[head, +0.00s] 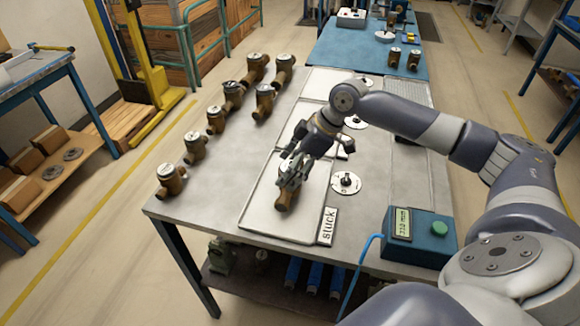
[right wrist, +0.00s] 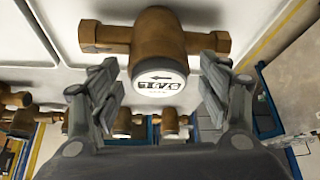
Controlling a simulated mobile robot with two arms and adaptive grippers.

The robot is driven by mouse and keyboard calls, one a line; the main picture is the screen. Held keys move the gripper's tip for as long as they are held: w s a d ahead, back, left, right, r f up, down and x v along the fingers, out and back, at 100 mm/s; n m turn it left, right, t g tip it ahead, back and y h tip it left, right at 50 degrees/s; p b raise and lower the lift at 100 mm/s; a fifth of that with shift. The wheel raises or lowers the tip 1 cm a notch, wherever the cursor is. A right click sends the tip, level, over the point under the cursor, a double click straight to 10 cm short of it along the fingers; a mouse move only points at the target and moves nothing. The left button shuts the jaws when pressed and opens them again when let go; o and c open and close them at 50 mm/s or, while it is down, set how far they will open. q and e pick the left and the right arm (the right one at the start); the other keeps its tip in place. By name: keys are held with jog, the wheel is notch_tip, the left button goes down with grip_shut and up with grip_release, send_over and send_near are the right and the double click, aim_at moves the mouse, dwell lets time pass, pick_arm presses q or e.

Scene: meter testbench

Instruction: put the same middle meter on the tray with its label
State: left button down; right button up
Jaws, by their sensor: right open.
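A brass meter (head: 284,200) lies on the nearest white tray (head: 262,212), beside the label reading "stuck" (head: 327,226). My right gripper (head: 291,172) is over this meter, partly hiding it in the head view. In the right wrist view the meter's brass body (right wrist: 154,35) lies across the pale tray, with its white dial (right wrist: 159,82) facing the camera. The open fingers (right wrist: 160,90) stand at either side of the dial, with gaps between them and the meter. My left gripper is not in view.
Several brass meters (head: 195,147) stand along the table's left side. More white trays (head: 325,82) continue toward the back, with round white discs (head: 346,183) on their right. A blue box with a display and green button (head: 418,236) stands at the front right corner.

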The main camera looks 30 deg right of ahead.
jog(key=shift+r, duration=0.1)
jog(key=b+v, duration=0.1)
jog(key=v, duration=1.1)
jog(key=shift+b, duration=0.3)
